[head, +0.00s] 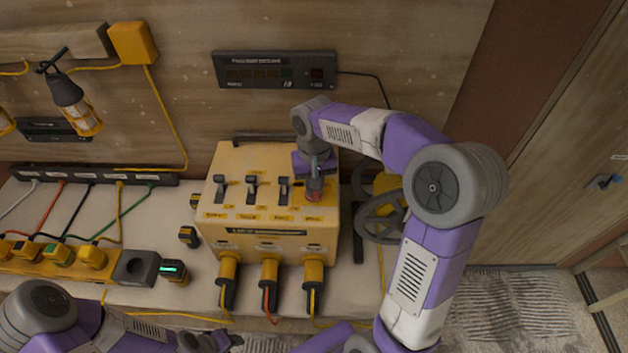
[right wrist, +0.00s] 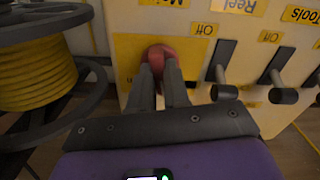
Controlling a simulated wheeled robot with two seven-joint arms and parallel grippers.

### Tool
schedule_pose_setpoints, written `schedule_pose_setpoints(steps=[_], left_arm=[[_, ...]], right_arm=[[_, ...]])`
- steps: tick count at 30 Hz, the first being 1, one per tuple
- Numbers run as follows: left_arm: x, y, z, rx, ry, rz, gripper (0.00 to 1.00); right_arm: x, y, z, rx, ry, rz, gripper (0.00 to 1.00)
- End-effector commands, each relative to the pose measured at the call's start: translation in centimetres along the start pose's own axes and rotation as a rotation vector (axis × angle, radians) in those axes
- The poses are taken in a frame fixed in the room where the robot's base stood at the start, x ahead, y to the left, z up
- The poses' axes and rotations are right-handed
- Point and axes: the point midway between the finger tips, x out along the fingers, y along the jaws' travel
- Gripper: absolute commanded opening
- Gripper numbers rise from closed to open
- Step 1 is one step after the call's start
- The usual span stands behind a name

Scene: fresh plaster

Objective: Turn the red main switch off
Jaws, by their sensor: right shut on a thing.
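The red main switch (right wrist: 158,52) sits on a yellow plate at one end of the yellow switch box (head: 268,240). Its red knob shows between my fingertips in the right wrist view, and my gripper hides most of it in the head view. My right gripper (head: 314,186) reaches down from above and is shut on the red switch. Labels reading "Main" and "Off" (right wrist: 204,29) are beside the switch. My left gripper (head: 208,343) is low at the bottom edge of the head view, away from the box; its jaws are not clear.
Three black levers (head: 252,188) stand in a row beside the red switch. A cable reel (head: 378,212) is close on the right. Yellow plugs with cables (head: 269,272) hang at the box's front. A power strip (head: 60,258) and small devices lie left on the bench.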

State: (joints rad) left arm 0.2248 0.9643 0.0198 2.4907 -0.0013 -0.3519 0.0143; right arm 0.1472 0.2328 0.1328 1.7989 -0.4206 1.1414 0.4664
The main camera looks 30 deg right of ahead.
Motion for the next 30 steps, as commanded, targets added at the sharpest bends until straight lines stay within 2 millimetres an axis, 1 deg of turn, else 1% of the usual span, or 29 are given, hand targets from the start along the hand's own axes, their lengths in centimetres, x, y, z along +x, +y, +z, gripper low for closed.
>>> schedule_pose_setpoints(steps=[6,15,22,30], left_arm=[[-0.8,0.3,0.0,0.0,0.0,0.0,0.43],[-1.5,0.6,0.1,0.0,0.0,0.0,0.43],[-1.7,0.7,0.1,0.0,0.0,0.0,0.43],[-1.8,0.7,0.1,0.0,0.0,0.0,0.43]], right_arm=[[-0.2,0.0,0.0,-0.198,0.002,0.0,0.0],[-0.2,0.0,-0.1,-0.415,0.003,0.0,0.0],[-0.1,0.0,-0.1,-0.512,0.003,0.001,0.0],[-0.1,0.0,-0.1,-0.552,0.003,0.001,0.0]])
